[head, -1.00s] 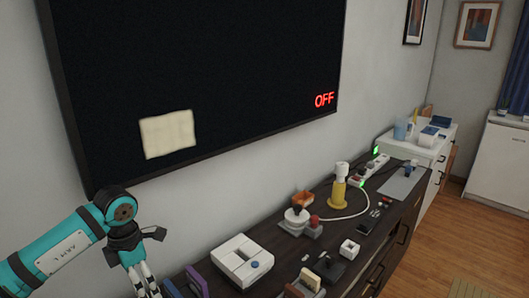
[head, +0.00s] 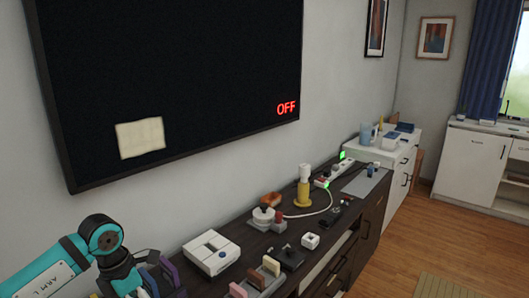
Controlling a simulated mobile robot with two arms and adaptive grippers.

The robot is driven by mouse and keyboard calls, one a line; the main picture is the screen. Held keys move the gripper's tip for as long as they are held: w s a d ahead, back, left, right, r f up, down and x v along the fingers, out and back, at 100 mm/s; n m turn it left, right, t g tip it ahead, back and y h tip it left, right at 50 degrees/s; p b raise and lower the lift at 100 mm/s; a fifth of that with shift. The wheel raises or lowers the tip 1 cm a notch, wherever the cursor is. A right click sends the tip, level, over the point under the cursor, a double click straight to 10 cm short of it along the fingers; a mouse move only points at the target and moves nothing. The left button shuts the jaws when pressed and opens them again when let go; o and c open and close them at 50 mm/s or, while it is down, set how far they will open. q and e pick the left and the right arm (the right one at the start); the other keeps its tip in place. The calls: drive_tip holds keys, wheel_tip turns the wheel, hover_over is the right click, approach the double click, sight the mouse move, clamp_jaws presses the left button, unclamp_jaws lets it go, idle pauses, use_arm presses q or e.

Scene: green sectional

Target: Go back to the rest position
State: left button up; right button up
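My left arm comes in at the lower left, teal and black, in front of the wall below the television (head: 190,70). Its wrist bends down at the bottom edge beside the left end of the dark cabinet (head: 232,226). The fingers of my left gripper are cut off or hidden at the bottom of the view, so its opening cannot be told. My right gripper does not show.
The cabinet top holds a white-and-grey box (head: 211,252), a black joystick (head: 287,257), a yellow-and-white bottle (head: 304,187) and a power strip (head: 335,170). A white cabinet (head: 382,158) stands beyond. Wooden floor (head: 405,240) is open at right.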

use_arm(q)
drive_tip(key=s+d+r+h, duration=0.1)
drive_tip(key=d+h, duration=0.3)
drive_tip(key=d, duration=0.6)
drive_tip(key=s+d+r+h, duration=0.1)
drive_tip(key=s+d+h, duration=0.1)
drive_tip(key=d+h, duration=0.5)
drive_tip(key=d+r+n+t+h, duration=0.5)
drive_tip(key=d+r+n+t, duration=0.2)
drive_tip(key=d+r, duration=0.35)
drive_tip(key=w+a+f+n+t+y, duration=0.25)
drive_tip(key=a+n+t+y, duration=1.05)
drive_tip(key=n, duration=1)
drive_tip(key=s+a+f+n+g+y, duration=0.45)
drive_tip(key=a+f+n, duration=0.25)
drive_tip(key=f, duration=0.3)
drive_tip(key=s+f+n+g, duration=0.3)
drive_tip(key=s+f+g, duration=0.4)
drive_tip(key=s, duration=0.4)
drive_tip(key=s+f+n+g, duration=0.3)
drive_tip(key=s+f+g, duration=0.3)
drive_tip(key=s+f, duration=0.6)
drive_tip(key=f, duration=2.2)
drive_tip(key=s+a+f+g, duration=0.2)
drive_tip(key=s+a+f, duration=0.1)
drive_tip(key=s+f, duration=1.2)
drive_tip(key=shift+s+a+f+m, duration=0.2)
drive_tip(key=shift+s+f+m, duration=0.2)
drive_tip(key=shift+s, duration=0.25)
